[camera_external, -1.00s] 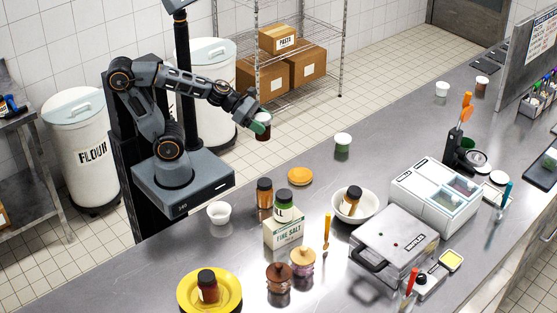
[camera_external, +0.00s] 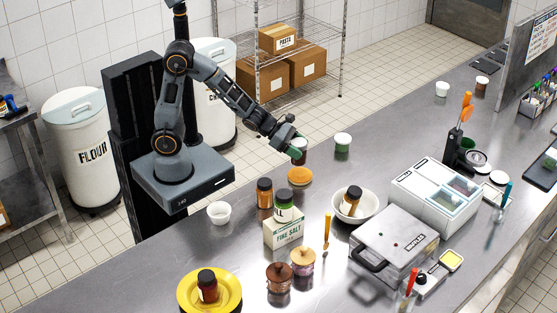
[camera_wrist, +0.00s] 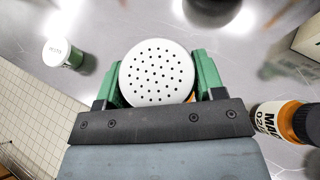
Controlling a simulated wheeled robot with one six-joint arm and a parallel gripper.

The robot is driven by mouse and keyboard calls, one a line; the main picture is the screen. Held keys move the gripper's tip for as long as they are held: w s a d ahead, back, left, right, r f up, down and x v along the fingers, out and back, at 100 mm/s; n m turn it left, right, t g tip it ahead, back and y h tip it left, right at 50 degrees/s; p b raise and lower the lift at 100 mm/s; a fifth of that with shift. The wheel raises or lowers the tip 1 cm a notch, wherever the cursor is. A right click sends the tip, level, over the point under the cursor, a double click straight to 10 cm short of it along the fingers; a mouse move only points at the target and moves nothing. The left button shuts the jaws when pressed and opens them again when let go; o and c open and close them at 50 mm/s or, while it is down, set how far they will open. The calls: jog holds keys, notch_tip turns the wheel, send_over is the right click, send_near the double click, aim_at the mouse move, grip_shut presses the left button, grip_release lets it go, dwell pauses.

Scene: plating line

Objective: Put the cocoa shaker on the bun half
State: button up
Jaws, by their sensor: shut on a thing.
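The cocoa shaker (camera_external: 299,157) is upright in my gripper (camera_external: 292,147), with a dark body and a pale top. In the wrist view its white perforated lid (camera_wrist: 156,72) sits between the green fingers of my gripper (camera_wrist: 158,78), which are shut on it. The bun half (camera_external: 300,177) is a flat orange-tan round on the steel counter. The shaker shows just above it in the external view; contact cannot be told. In the wrist view the lid and gripper hide nearly all of the bun; only an orange sliver (camera_wrist: 193,99) shows.
A green white-lidded jar (camera_external: 342,142) stands right of the shaker. An amber spice jar (camera_external: 265,192) and the fine salt box (camera_external: 284,232) stand in front. A white cup (camera_external: 218,212), a white bowl (camera_external: 367,216) holding a jar, and a waffle maker (camera_external: 395,240) are nearby.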

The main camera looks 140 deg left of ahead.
jog(key=shift+w+a+f, duration=0.15)
jog(key=shift+w+f, duration=0.05)
jog(key=shift+f, duration=0.1)
jog(key=shift+w+a+f, duration=0.1)
jog(key=shift+w+f, duration=0.1)
jog(key=shift+f, duration=0.9)
jog(key=shift+f+b, duration=0.3)
jog(key=shift+f, duration=0.3)
jog(key=shift+f, duration=0.15)
jog(key=o, duration=1)
